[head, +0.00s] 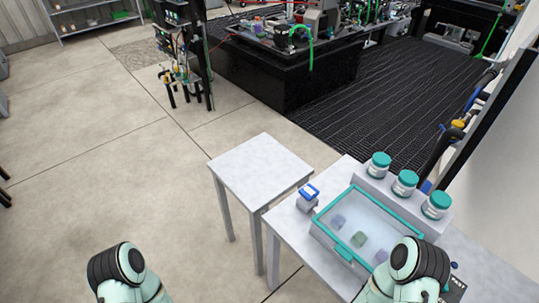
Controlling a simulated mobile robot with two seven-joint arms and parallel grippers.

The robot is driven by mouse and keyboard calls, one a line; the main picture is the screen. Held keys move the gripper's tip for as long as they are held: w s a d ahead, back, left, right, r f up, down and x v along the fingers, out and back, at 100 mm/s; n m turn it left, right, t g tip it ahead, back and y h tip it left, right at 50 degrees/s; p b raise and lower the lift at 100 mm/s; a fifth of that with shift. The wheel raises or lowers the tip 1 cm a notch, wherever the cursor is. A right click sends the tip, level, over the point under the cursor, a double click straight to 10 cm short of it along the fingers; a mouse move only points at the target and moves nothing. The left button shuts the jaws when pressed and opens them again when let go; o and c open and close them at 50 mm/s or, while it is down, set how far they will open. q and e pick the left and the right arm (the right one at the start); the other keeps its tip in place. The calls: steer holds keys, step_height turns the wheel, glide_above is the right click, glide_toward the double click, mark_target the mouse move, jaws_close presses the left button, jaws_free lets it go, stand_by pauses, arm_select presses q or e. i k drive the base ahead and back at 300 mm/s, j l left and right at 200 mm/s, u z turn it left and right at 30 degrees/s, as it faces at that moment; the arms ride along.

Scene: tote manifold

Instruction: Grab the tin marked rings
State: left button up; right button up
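Three white tins with teal lids stand in a row on a pale raised ledge at the back of the right table: a far-left tin (379,166), a middle tin (404,183) and a right tin (436,206). Each has a label on its front, too small to read, so I cannot tell which is marked rings. A small container with a blue and white top (307,197) stands at the table's left edge. Only links of my two arms show at the bottom of the head view; both grippers are out of view.
A clear tote with a teal rim (349,254) sits in front of the ledge, with small purple and green pieces inside. My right arm covers its near right corner. An empty white side table (260,168) stands left. A black workbench (285,75) is behind.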

mark_target(428, 210)
steer(key=z, duration=1.6)
